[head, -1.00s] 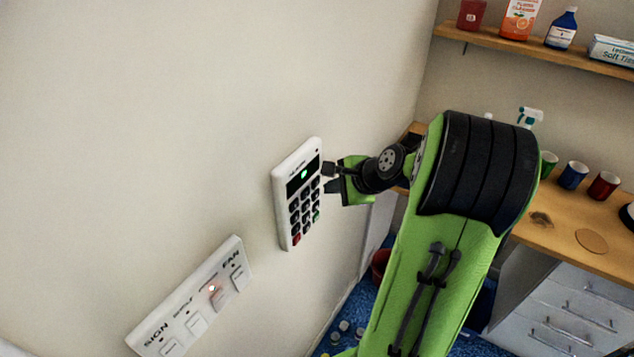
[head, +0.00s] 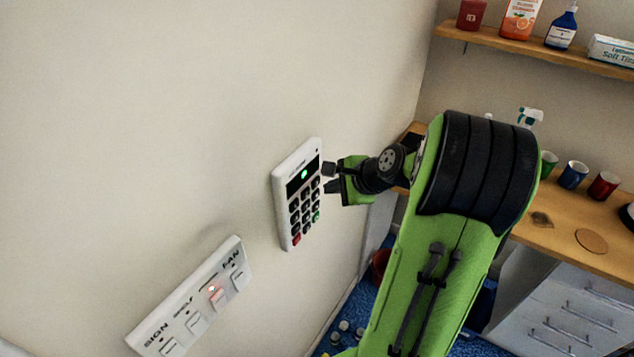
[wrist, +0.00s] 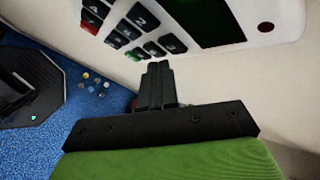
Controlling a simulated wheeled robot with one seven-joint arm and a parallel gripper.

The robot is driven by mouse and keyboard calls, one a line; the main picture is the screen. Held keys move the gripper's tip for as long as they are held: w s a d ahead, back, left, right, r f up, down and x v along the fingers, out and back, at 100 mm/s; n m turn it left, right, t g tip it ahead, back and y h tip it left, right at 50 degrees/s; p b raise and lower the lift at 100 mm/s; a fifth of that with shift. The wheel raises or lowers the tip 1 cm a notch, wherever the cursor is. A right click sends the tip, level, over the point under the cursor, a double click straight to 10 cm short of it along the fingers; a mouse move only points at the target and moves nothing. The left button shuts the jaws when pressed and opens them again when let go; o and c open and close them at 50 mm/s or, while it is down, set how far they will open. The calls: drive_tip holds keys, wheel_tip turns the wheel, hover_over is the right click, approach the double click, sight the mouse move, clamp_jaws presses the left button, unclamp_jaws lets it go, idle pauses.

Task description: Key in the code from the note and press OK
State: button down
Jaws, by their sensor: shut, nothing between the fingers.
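The white keypad (head: 285,217) is mounted on the wall, with dark number keys, a red key, a green key and a dark display showing a small green mark. It also shows in the wrist view (wrist: 265,12), with its keys and dark display at the top. My gripper (head: 329,178) is just right of the keypad, level with its upper keys. In the wrist view its fingers (wrist: 157,72) are together with nothing between them, pointing at the keypad's edge. I cannot tell if the tips touch it. The note with the code is not visible.
A switch panel (head: 187,312) marked SIGN and FAN, with a lit red light, is on the wall lower left. A wooden counter (head: 560,240) with cups (head: 573,174) stands at right, under a shelf (head: 540,52). Small objects lie on the blue floor (wrist: 60,145).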

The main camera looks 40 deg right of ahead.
drive_tip(key=shift+w, duration=0.1)
drive_tip(key=shift+w+a, duration=0.15)
drive_tip(key=shift+w, duration=0.2)
drive_tip(key=shift+w+a+p, duration=0.1)
drive_tip(key=shift+w+p, duration=0.25)
idle(0.5)
drive_tip(key=shift+s, duration=0.1)
drive_tip(key=shift+s+d, duration=0.25)
drive_tip(key=shift+s, duration=0.45)
drive_tip(key=s, duration=0.1)
drive_tip(key=s+d, duration=0.1)
drive_tip(key=s, duration=0.2)
drive_tip(key=shift+s+d, duration=0.35)
idle(2.3)
